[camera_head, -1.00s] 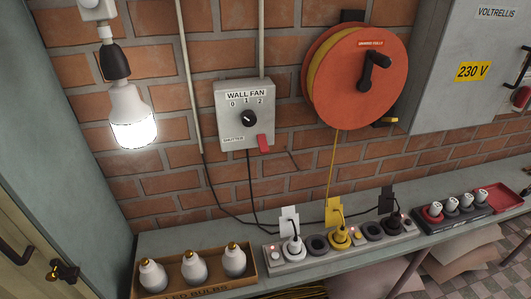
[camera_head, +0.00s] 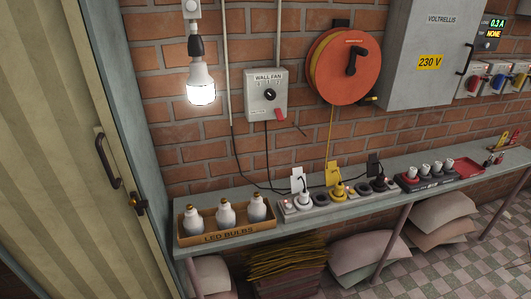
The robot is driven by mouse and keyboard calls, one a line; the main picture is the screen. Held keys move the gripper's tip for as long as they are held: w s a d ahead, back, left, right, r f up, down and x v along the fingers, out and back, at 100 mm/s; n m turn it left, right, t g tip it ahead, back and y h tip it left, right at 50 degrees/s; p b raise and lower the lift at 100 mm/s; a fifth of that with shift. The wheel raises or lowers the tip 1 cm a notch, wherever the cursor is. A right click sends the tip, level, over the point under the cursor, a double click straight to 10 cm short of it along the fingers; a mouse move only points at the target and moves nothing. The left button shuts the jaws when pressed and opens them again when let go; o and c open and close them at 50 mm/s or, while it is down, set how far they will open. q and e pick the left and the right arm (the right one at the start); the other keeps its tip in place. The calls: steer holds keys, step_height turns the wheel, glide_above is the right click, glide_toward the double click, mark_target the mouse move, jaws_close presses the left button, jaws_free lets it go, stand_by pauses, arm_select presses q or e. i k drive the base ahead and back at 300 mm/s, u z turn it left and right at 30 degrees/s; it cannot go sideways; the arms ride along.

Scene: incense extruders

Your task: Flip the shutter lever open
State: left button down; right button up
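The shutter lever is a small red tab (camera_head: 281,115) at the lower right of the grey wall fan box (camera_head: 257,103) on the brick wall. It hangs downward with a slight slant. The box has a black rotary knob (camera_head: 270,95) in its middle, under the "WALL FAN" label. The small print near the lever is too small to read in this view. Neither of my grippers shows in the head view, and nothing touches the lever.
A narrow grey shelf (camera_head: 240,238) runs below, holding a box of LED bulbs (camera_head: 192,241), a power strip with plugs (camera_head: 287,215) and a red tray (camera_head: 467,165). A lit bulb (camera_head: 201,92) hangs left of the fan box. An orange cable reel (camera_head: 328,75) is on its right. A door (camera_head: 65,150) stands at left.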

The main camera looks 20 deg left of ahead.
mark_target(280, 115)
steer(key=k, duration=0.35)
steer(key=z, duration=0.7)
steer(key=i, duration=1)
steer(key=u, duration=0.3)
